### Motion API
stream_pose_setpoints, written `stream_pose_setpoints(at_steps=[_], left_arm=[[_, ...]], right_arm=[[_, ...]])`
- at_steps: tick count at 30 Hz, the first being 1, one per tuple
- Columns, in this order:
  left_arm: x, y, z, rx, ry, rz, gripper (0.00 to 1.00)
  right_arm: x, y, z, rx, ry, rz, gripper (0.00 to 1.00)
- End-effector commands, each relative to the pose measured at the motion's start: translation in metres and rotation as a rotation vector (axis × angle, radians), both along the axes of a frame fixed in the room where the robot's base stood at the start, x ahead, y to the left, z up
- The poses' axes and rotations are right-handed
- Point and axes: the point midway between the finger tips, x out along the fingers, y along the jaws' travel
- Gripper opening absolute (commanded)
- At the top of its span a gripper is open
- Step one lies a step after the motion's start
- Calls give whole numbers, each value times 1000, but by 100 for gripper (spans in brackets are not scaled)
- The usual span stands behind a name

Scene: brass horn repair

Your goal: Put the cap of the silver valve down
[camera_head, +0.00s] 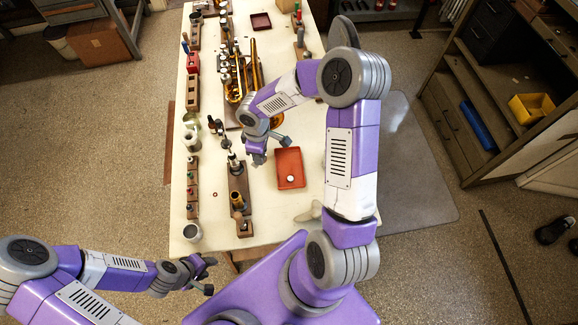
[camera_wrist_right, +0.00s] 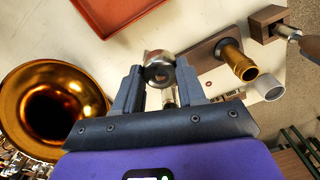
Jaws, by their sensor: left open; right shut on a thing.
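My right gripper (camera_wrist_right: 158,74) is shut on a small round silver cap (camera_wrist_right: 159,66), held between its fingertips. In the head view this gripper (camera_head: 258,158) is beside the upper end of a long wooden block (camera_head: 243,223); the cap cannot be made out there. A pale metal cylinder (camera_wrist_right: 168,98), perhaps the silver valve, shows partly below the cap between the fingers. Whether they touch is unclear. My left gripper (camera_head: 210,275) is open and empty, off the table's near left corner.
A red tray (camera_head: 290,168) lies right of the block; it also shows in the right wrist view (camera_wrist_right: 102,32). A brass cylinder (camera_wrist_right: 237,62) stands on the wooden block. A brass horn bell (camera_wrist_right: 42,108) is close to the right gripper. Bare tabletop (camera_head: 275,215) lies below the tray.

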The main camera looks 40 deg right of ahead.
Motion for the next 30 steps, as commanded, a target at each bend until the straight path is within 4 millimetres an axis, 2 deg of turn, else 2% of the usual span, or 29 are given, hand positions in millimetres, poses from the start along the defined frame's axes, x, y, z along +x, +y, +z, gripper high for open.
stream_pose_setpoints(at_steps=[12,18,23,30], left_arm=[[0,0,19,0,-1,0,43],[0,0,24,0,-1,0,43],[0,0,25,0,-1,0,43],[0,0,17,0,-1,0,43]], right_arm=[[1,-74,-15,-5,-6,734,3],[-2,-99,-21,-8,-5,993,3],[-3,-107,-26,-10,-5,1089,3],[-4,-108,-70,-7,-3,1109,3]])
